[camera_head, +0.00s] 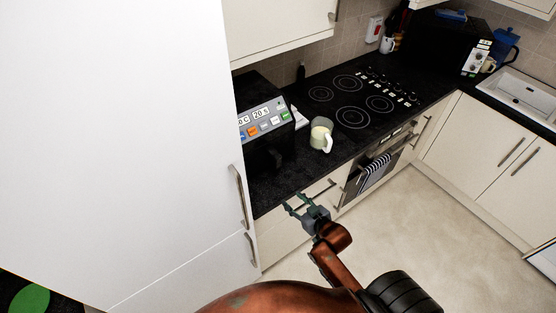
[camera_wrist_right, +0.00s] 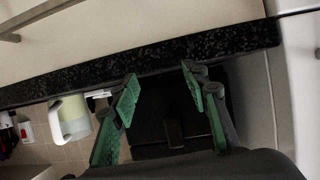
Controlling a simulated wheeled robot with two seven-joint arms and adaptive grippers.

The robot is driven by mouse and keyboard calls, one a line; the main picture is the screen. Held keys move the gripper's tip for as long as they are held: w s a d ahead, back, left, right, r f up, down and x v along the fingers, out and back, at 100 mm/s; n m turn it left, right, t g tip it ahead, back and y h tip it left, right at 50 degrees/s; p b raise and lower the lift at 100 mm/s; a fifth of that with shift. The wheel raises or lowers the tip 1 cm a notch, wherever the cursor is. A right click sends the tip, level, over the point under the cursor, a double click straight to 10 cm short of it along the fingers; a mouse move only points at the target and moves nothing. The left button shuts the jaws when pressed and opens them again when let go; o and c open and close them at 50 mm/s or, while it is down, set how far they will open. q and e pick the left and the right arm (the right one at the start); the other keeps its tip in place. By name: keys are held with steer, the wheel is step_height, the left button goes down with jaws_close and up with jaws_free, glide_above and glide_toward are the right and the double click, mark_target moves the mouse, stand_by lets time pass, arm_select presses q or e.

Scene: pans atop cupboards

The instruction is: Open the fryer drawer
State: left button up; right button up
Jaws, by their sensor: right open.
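The fryer is a black box (camera_head: 266,145) with a grey control panel (camera_head: 262,119) on its upper front, showing a lit display and coloured buttons. It stands on the dark worktop beside the tall white cupboard. Its drawer front is dark and hard to make out in the head view. In the right wrist view, upside down, the black fryer front (camera_wrist_right: 150,137) shows a protruding handle (camera_wrist_right: 173,128) between my fingers. My right gripper (camera_head: 297,203) is open and empty, in front of the counter edge and apart from the fryer; its green fingers show in the wrist view (camera_wrist_right: 158,80). My left gripper is out of view.
The tall white cupboard (camera_head: 120,130) borders the fryer at left. A pale green jug (camera_head: 321,136) stands right of the fryer, near the hob (camera_head: 360,98). The black worktop edge (camera_wrist_right: 60,88) lies close to my right fingers. Floor (camera_head: 400,225) at right is clear.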

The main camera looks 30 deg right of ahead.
mark_target(279, 164)
steer(key=w+r+t, duration=0.1)
steer(key=w+r, duration=0.1)
steer(key=r, duration=0.1)
steer(key=w+r+t, duration=0.2)
steer(key=r, duration=0.1)
steer(key=w+d+r+t+y, duration=0.1)
steer(key=w+r, duration=0.1)
steer(key=r, duration=0.2)
steer(key=shift+t, duration=0.3)
steer(key=w, duration=0.5)
steer(key=w+p, duration=0.1)
steer(key=w, duration=0.1)
steer(key=shift+w+a, duration=0.15)
steer(key=shift+a, duration=0.2)
steer(key=shift+c, duration=0.4)
jaws_close()
